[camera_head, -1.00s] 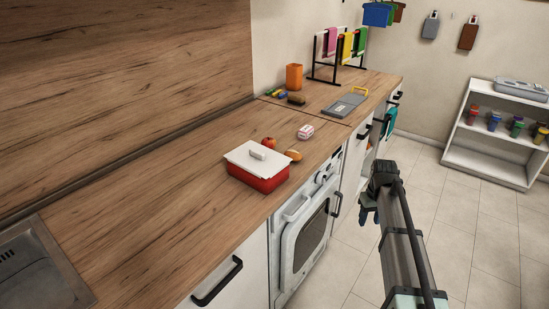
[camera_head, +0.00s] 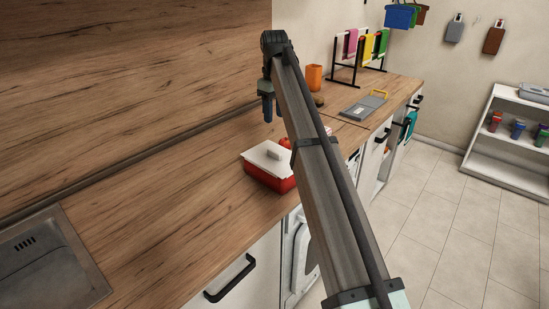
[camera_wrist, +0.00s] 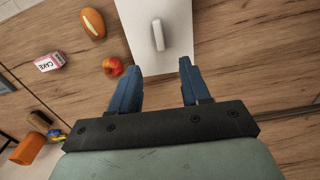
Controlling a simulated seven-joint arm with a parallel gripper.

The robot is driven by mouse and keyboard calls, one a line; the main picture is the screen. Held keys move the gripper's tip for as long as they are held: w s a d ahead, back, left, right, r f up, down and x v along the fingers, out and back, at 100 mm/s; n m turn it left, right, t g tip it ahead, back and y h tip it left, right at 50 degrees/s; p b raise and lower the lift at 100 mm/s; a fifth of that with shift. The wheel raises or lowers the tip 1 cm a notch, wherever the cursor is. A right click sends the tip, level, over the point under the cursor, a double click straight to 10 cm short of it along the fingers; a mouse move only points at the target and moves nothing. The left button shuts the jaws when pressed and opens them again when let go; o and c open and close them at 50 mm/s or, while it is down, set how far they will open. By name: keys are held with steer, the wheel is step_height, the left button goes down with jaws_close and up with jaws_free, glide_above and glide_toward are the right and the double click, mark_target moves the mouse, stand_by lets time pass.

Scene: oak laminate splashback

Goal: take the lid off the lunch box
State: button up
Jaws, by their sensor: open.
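The red lunch box (camera_head: 268,180) stands on the wooden counter, with its white lid (camera_head: 265,157) on top. A pale handle (camera_head: 274,154) stands up from the middle of the lid. In the wrist view the white lid (camera_wrist: 176,35) and its handle (camera_wrist: 158,34) show at the top centre, and the box under the lid is hidden. My gripper (camera_head: 268,110) is above the counter, behind and higher than the lunch box. In the wrist view my gripper (camera_wrist: 156,75) has its blue fingers wide apart and empty, with the lid's handle beyond the fingertips.
An apple (camera_wrist: 112,67), a bread roll (camera_wrist: 93,23) and a small cake box (camera_wrist: 50,61) lie beside the lunch box. An orange cup (camera_head: 314,77) and a grey board (camera_head: 364,104) are farther along. A sink (camera_head: 55,262) is at the near left, with clear counter between.

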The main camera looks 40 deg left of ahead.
mark_target(274, 151)
step_height(274, 151, down, 14)
steer(key=shift+w+r, duration=0.1)
steer(key=shift+r, duration=0.05)
jaws_close()
stand_by(0.9)
